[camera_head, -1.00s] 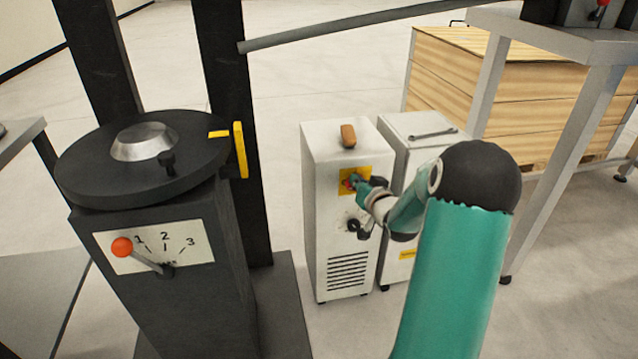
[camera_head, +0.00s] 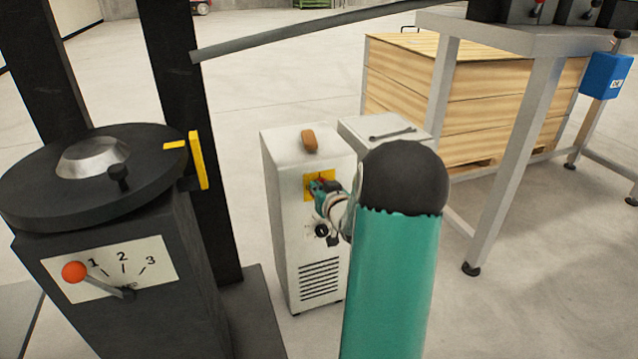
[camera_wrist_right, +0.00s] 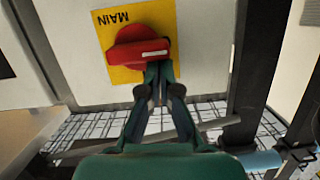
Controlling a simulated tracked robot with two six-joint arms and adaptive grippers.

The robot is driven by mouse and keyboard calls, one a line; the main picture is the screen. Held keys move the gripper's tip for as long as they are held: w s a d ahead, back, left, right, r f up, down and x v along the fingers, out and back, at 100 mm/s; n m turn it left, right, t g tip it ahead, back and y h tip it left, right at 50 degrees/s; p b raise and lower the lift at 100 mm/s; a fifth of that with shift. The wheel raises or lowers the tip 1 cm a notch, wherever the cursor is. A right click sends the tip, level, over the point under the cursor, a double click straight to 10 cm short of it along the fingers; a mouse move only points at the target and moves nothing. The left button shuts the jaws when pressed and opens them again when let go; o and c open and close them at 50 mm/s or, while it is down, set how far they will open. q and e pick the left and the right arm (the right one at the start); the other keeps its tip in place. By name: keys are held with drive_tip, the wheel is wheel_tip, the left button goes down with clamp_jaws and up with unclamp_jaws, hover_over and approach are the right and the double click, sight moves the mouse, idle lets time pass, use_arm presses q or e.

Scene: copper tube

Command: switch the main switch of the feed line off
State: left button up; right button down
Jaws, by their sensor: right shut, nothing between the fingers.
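The main switch is a red knob (camera_wrist_right: 133,55) on a yellow plate (camera_wrist_right: 118,75) lettered MAIN, which appears upside down in the right wrist view. A white line on the knob runs roughly level there. The plate (camera_head: 310,190) also shows in the head view, on the front of a white cabinet (camera_head: 281,225). My right gripper (camera_wrist_right: 158,72) is shut and empty, its fingertips at the lower edge of the knob; whether they touch it I cannot tell. In the head view the right gripper (camera_head: 321,187) covers most of the knob. My left gripper is not in view.
A dark machine (camera_head: 110,290) with an orange-tipped lever and a 1-2-3 scale stands at the left. A second white cabinet (camera_head: 368,124) with a spanner on top adjoins the first. A grey table (camera_head: 500,170) and wooden crate (camera_head: 450,80) stand at the right.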

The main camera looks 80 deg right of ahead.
drive_tip(key=shift+w+r+p, duration=0.1)
drive_tip(key=shift+r+p, duration=0.3)
drive_tip(key=shift+r, duration=0.1)
wheel_tip(320, 180, up, 3)
drive_tip(key=shift+w+a+f+p, duration=0.1)
drive_tip(key=shift+w+p, duration=0.05)
drive_tip(key=shift+p, duration=0.9)
drive_tip(key=p+v, duration=0.2)
drive_tip(key=v, duration=0.8)
